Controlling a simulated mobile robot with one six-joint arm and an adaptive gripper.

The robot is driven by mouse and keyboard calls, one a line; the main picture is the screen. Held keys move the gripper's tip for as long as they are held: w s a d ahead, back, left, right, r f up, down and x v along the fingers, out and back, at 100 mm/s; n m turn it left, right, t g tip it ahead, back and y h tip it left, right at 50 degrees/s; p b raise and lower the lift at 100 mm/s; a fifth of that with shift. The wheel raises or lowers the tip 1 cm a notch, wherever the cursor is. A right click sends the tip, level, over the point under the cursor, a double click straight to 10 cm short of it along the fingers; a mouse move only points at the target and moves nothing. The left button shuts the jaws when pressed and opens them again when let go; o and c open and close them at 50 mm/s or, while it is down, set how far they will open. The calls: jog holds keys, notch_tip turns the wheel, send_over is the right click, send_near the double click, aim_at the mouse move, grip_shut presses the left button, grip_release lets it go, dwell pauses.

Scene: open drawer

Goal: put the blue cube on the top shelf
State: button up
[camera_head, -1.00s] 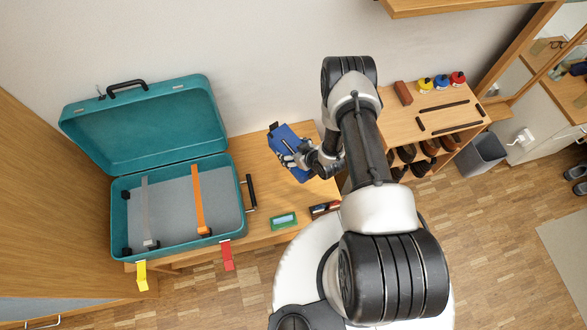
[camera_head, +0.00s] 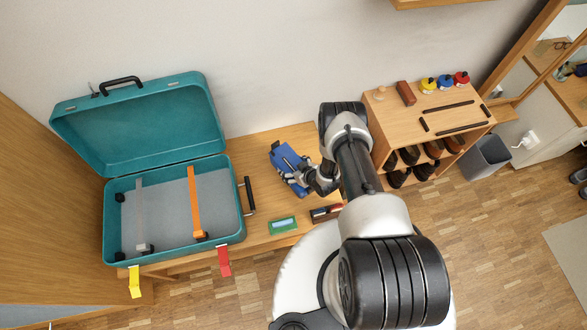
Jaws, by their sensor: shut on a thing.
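A blue box-like thing (camera_head: 278,156) with a dark end is over the wooden bench (camera_head: 262,146), right of the suitcase. It looks longer than a cube, and my gripper hides part of it. My gripper (camera_head: 296,174) is shut on it at its lower right side. I cannot tell whether it touches the bench or hangs just above it. A wooden wall shelf (camera_head: 440,3) shows only its lower edge at the top right. A low wooden shoe rack (camera_head: 408,115) stands to the right, with an open top board and shoes inside.
An open teal suitcase (camera_head: 110,240) fills the bench's left part. A green-and-white box (camera_head: 283,226) and a dark case (camera_head: 326,213) lie near the front edge. A brown block (camera_head: 406,93) and several small coloured bottles (camera_head: 444,82) stand on the rack. A grey bin (camera_head: 486,158) is right of it.

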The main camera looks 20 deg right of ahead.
jog(key=shift+f, duration=0.1)
jog(key=o, duration=1.4)
